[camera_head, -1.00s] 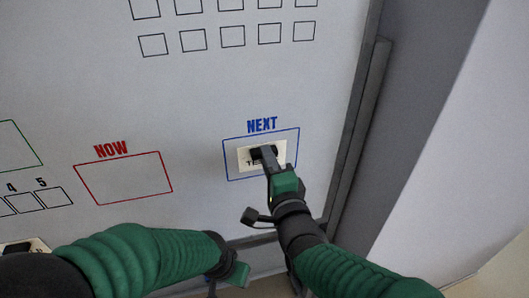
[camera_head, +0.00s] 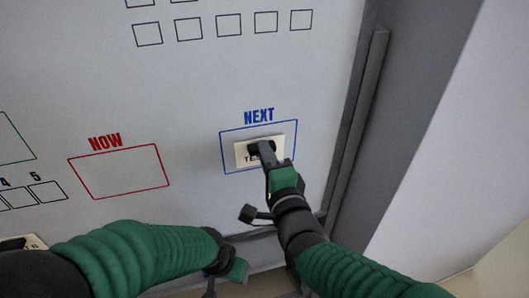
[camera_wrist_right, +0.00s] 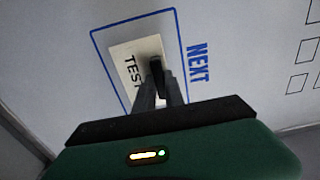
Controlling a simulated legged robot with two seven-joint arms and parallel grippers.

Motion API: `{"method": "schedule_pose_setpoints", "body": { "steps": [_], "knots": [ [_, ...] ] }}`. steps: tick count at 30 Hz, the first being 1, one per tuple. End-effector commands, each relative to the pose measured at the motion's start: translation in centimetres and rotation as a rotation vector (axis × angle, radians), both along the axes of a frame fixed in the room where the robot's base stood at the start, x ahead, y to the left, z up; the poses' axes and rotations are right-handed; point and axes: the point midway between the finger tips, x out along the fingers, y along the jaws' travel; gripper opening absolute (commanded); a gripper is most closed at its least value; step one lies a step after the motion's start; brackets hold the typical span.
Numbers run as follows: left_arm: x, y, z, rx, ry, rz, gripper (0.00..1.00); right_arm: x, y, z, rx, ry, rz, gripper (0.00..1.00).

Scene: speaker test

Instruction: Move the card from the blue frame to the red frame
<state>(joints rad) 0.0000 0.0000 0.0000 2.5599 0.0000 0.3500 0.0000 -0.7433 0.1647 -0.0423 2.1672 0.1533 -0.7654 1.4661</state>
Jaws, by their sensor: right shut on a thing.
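A cream card (camera_head: 242,153) with "TEST" lettering and a black grip sits over the lower middle of the blue frame (camera_head: 221,150), under the word NEXT. I cannot tell if it touches the board. The card (camera_wrist_right: 123,52) also shows in the right wrist view. My right gripper (camera_head: 264,153) is shut on the card's black grip and hides part of the card. The red frame (camera_head: 163,166), under NOW, is empty, to the left. My left gripper (camera_head: 232,270) hangs low at the bottom middle, away from both frames; its jaws do not show clearly.
The upright board (camera_head: 190,90) carries small empty squares above and a numbered row at left. A grey edge rail (camera_head: 354,120) stands right of the blue frame. Another cream card (camera_head: 35,241) shows at lower left, partly behind my left arm. Board between the frames is clear.

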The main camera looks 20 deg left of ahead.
Motion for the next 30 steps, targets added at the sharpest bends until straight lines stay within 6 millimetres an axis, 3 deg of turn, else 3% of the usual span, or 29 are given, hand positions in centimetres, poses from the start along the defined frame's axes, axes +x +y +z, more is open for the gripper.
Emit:
{"method": "schedule_pose_setpoints", "body": {
  "steps": [30],
  "knots": [
    [0.0,0.0,-1.4,0.0,0.0,0.0,0.57,-3.0,-2.1,0.0,0.001,-0.001,-0.001,0.0]
  ]
}}
